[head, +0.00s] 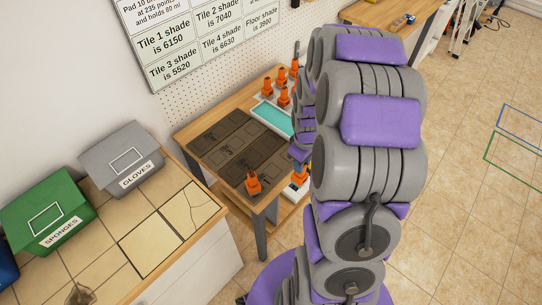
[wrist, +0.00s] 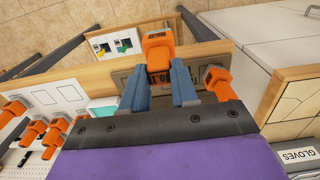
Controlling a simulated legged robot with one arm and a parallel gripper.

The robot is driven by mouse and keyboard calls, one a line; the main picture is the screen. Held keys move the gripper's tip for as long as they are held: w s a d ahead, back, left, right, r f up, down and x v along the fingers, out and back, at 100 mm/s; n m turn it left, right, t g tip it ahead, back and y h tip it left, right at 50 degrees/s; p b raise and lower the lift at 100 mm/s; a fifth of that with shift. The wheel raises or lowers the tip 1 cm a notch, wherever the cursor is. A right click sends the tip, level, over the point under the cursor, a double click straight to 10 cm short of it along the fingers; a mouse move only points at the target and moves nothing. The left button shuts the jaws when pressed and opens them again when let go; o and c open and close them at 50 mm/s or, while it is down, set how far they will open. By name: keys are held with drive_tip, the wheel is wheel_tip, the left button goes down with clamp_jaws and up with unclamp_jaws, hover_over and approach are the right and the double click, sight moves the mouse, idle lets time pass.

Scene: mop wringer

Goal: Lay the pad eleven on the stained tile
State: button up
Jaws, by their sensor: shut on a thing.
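In the wrist view my gripper (wrist: 160,82) is shut on an orange-handled piece (wrist: 157,48), with one blue-grey finger on each side. I cannot read a number on the held piece, so I cannot tell if it is pad eleven. A dark panel with a partly hidden label lies behind the fingers. My gripper is hidden behind my arm in the head view. A brown stain (head: 80,295) shows on a counter tile at the bottom edge of the head view, cut off by the frame. Another tile (head: 193,209) has crack lines.
A wooden bench holds dark panels (head: 221,130), a turquoise tray (head: 272,117) and several orange-handled pieces; one (head: 253,183) stands at its near corner. The tiled counter carries a grey GLOVES box (head: 122,160) and a green SPONGES box (head: 48,212). A sign (head: 200,38) lists tile shades.

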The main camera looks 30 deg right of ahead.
drive_tip(key=w+a+f+b, duration=0.1)
drive_tip(key=w+a+f, duration=0.1)
drive_tip(key=w, duration=0.3)
drive_tip(key=w+a+f+b, duration=0.2)
drive_tip(key=w, duration=0.4)
drive_tip(key=shift+a+f, duration=0.25)
drive_tip(key=shift+f, duration=0.05)
drive_tip(key=o, duration=0.9)
drive_tip(key=shift+f, duration=0.1)
drive_tip(key=shift+o, duration=0.2)
